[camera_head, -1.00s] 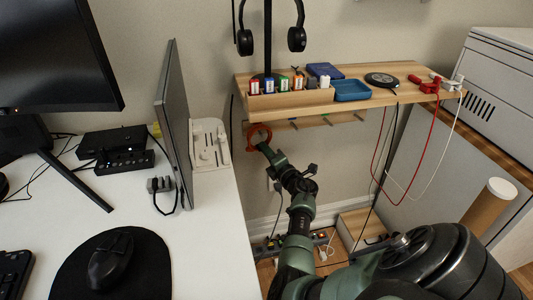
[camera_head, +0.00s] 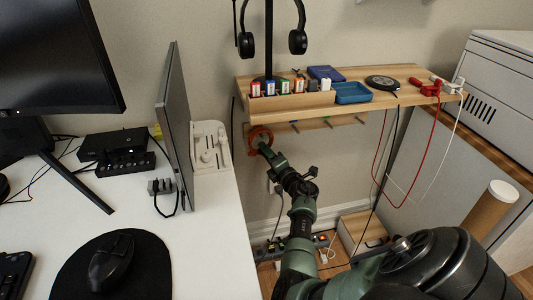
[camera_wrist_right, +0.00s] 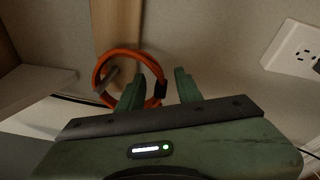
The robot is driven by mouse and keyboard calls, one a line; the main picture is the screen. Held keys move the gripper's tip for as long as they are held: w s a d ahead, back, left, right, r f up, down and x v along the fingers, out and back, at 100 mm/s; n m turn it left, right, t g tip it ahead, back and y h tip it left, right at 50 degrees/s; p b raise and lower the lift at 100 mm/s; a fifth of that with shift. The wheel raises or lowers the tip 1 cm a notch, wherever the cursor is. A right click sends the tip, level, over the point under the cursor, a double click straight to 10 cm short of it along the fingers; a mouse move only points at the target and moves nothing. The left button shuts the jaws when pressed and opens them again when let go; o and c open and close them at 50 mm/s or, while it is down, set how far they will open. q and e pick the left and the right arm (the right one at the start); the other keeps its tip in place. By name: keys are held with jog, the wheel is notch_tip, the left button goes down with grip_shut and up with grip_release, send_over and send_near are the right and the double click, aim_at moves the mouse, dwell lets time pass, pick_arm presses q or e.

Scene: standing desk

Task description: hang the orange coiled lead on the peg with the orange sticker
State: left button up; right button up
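The orange coiled lead (camera_head: 260,131) is a ring under the left end of the wooden shelf. In the right wrist view the lead (camera_wrist_right: 118,51) rings a short greyish peg (camera_wrist_right: 108,80) that stands out from a wooden strip; whether it bears the lead's weight I cannot tell. My right gripper (camera_head: 263,149) is at the lead. In the wrist view its fingers (camera_wrist_right: 160,88) are apart, one overlapping the ring's inside, the other outside, with the lead's black-tied side between them and gaps visible. No orange sticker can be made out at this peg. My left gripper is out of view.
The wooden shelf (camera_head: 432,101) overhangs the lead, with small coloured boxes, a blue tray (camera_head: 352,93) and a black disc on it. More pegs show under it to the right. Red and white cables (camera_head: 374,165) hang further right. The white desk (camera_head: 215,245) is left.

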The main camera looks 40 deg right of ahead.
jog(key=shift+s, duration=0.1)
jog(key=p+v, duration=0.2)
jog(key=v, duration=0.5)
jog(key=shift+s, duration=0.3)
